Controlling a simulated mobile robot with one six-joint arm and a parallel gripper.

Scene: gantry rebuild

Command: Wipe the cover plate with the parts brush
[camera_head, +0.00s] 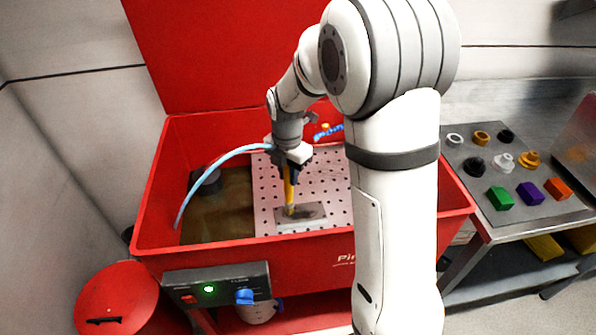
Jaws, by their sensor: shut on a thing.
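The cover plate (314,212) is a flat grey plate with a dark smudge. It lies on the perforated shelf (325,180) inside the red parts washer. My gripper (289,172) points down above the plate and is shut on the parts brush (288,187), which has a yellow handle. The brush is held nearly upright, its tip at the left part of the plate. I cannot tell for sure whether the bristles touch it. My forearm hides the right part of the shelf.
The red washer tub (300,245) has raised walls and an open lid (220,50). A light blue hose (205,172) arcs over its left side, above dark liquid (222,215). A table (510,170) with several coloured parts stands right. A red bin (118,300) stands front left.

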